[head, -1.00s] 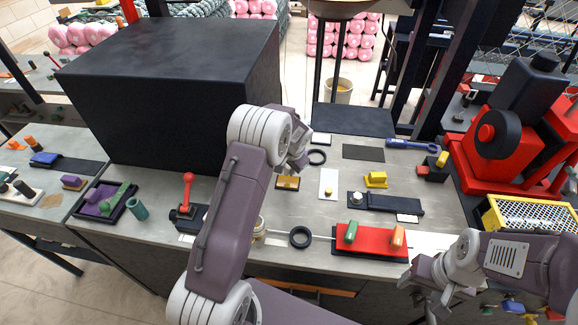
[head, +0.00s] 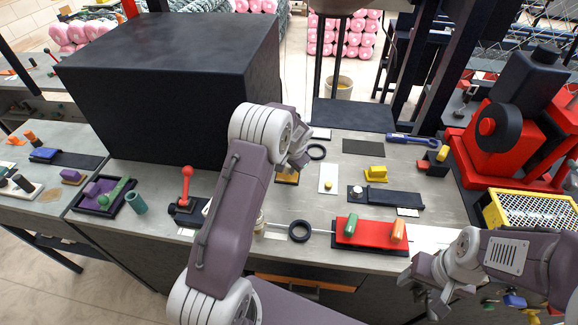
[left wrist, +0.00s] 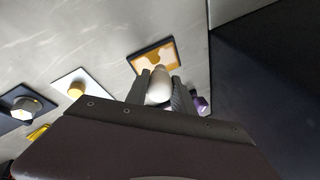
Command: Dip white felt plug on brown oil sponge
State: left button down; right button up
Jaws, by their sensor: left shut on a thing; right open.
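The brown oil sponge (left wrist: 150,58) lies in a thin dark square frame on the grey bench; it also shows in the head view (head: 288,179), partly covered by my left arm. My left gripper (head: 293,166) is over the far side of the sponge. In the left wrist view its fingers (left wrist: 158,92) are shut on the white felt plug (left wrist: 158,86), a rounded pale piece. The plug overlaps the sponge's near edge in that view; whether they touch I cannot tell. My right gripper (head: 425,292) is open and empty, in front of the bench edge.
A big black box (head: 170,90) stands close on the left of my left gripper. A red tray (head: 372,232) is near the front edge.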

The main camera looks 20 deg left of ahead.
pick_arm(q)
jog(key=shift+w+f, duration=0.15)
jog(key=shift+f, duration=0.15)
jog(key=shift+f+b, duration=0.4)
jog(key=shift+b, duration=0.15)
dwell(1.1)
jog(key=shift+r, duration=0.1)
notch_tip(320, 180, up, 7)
jog(key=p, duration=0.5)
jog(key=shift+p, duration=0.3)
dwell(0.3)
